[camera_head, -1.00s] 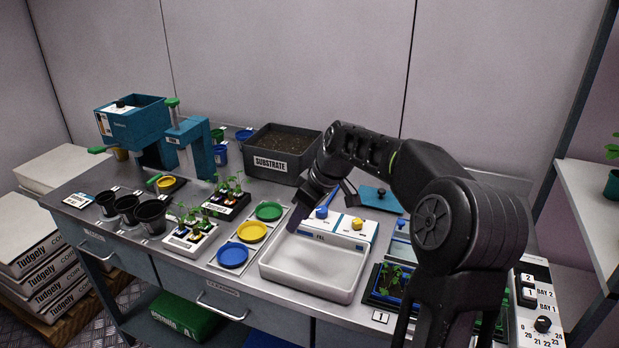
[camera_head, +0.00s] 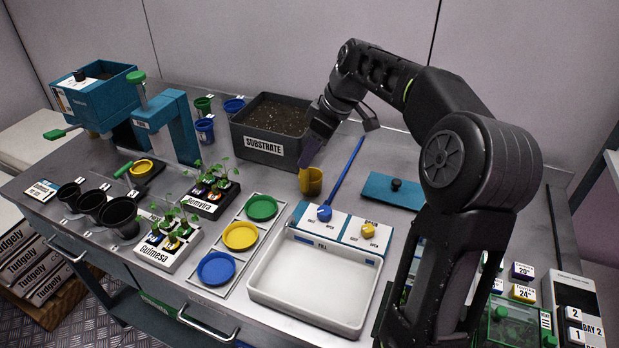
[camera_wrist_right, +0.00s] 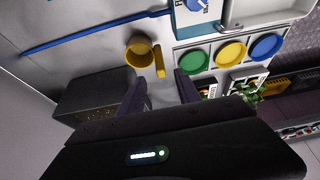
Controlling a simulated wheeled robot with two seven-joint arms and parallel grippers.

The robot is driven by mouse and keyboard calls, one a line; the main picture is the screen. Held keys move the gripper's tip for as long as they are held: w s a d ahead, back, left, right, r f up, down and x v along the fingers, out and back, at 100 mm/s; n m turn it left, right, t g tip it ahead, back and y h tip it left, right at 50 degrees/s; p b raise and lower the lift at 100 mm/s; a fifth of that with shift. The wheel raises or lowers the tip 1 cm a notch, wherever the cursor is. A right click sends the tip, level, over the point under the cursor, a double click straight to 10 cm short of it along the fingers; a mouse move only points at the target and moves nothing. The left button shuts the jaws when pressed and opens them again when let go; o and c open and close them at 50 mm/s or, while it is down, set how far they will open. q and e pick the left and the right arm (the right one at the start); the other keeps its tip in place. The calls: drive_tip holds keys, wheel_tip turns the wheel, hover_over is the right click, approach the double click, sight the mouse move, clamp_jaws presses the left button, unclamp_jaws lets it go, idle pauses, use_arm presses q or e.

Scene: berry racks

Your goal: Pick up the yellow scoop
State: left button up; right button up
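The yellow scoop (camera_head: 310,181) stands on the bench by the front right corner of the substrate bin. My right gripper (camera_head: 309,152) is just above it, hiding part of it. In the right wrist view, the scoop's round cup (camera_wrist_right: 139,52) and its short handle (camera_wrist_right: 159,62) show ahead of the fingers. My right gripper (camera_wrist_right: 161,80) is open there, with its two dark fingers apart and the handle lined up with the gap. I see nothing held between the fingers. My left gripper is not in view.
The substrate bin (camera_head: 264,154) stands close behind and left of the scoop. A blue rod (camera_head: 348,168) lies to its right. A white tray (camera_head: 314,321) with blue and yellow knobs is in front. Coloured dishes (camera_head: 240,236) and seedling trays (camera_head: 171,251) are to the left.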

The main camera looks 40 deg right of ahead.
sight(301, 172)
drive_tip(key=shift+x, duration=1.3)
drive_tip(key=shift+a+f, duration=0.1)
drive_tip(key=p+x, duration=0.1)
drive_tip(key=x, duration=0.4)
drive_tip(key=shift+s, duration=0.1)
drive_tip(key=shift+c, duration=0.4)
drive_tip(key=c, duration=0.8)
drive_tip(key=shift+s+f, duration=0.1)
